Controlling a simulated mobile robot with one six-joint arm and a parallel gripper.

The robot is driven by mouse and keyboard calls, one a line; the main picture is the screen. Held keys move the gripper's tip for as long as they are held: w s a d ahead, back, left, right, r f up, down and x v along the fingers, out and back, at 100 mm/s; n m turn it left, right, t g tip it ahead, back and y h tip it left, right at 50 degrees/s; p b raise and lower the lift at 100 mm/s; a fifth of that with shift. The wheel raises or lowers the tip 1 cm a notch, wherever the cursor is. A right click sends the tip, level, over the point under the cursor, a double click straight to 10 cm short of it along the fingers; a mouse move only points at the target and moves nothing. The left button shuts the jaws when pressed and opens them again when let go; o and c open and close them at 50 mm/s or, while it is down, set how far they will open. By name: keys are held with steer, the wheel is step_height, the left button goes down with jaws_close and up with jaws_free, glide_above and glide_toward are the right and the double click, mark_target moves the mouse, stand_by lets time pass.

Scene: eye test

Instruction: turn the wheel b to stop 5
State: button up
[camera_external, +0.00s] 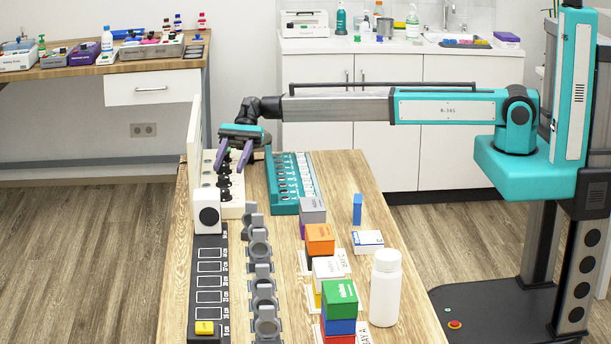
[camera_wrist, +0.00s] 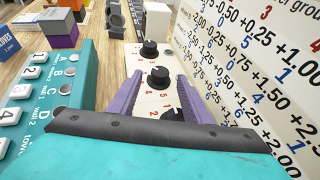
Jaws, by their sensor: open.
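A white panel (camera_wrist: 140,66) carries several black wheels in a row, with printed numbers beside them. In the wrist view a far wheel (camera_wrist: 149,49), a middle wheel (camera_wrist: 158,76) and a near wheel (camera_wrist: 172,114) show. I cannot read which one is b, nor at which stop each stands. My gripper (camera_wrist: 161,80) has two purple fingers, open and apart, with the middle wheel between their tips in the picture. I cannot tell if they touch it. In the external view my gripper (camera_external: 231,172) hangs over the white panel (camera_external: 232,211), partly hiding the wheels.
A white upright board (camera_wrist: 255,65) with printed numbers stands close along the wheels' right in the wrist view. A teal unit (camera_external: 284,207) with buttons lies on the other side. Grey stands (camera_external: 260,246), stacked blocks (camera_external: 340,299) and a white bottle (camera_external: 386,290) stand nearer the camera.

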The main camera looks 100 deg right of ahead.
mark_target(223, 176)
steer(key=shift+x, duration=2.1)
steer(key=shift+c, duration=0.6)
steer(key=c, duration=0.9)
steer(key=shift+w, duration=0.1)
steer(key=shift+c, duration=0.2)
steer(key=shift+w+n+g+p, duration=0.15)
steer(key=shift+n+g+p, duration=0.25)
steer(key=shift+g+p, duration=0.15)
steer(key=shift+w+n+g+y+b, duration=0.1)
steer(key=shift+n+g+y+b, duration=0.2)
steer(key=shift+n+g, duration=0.8)
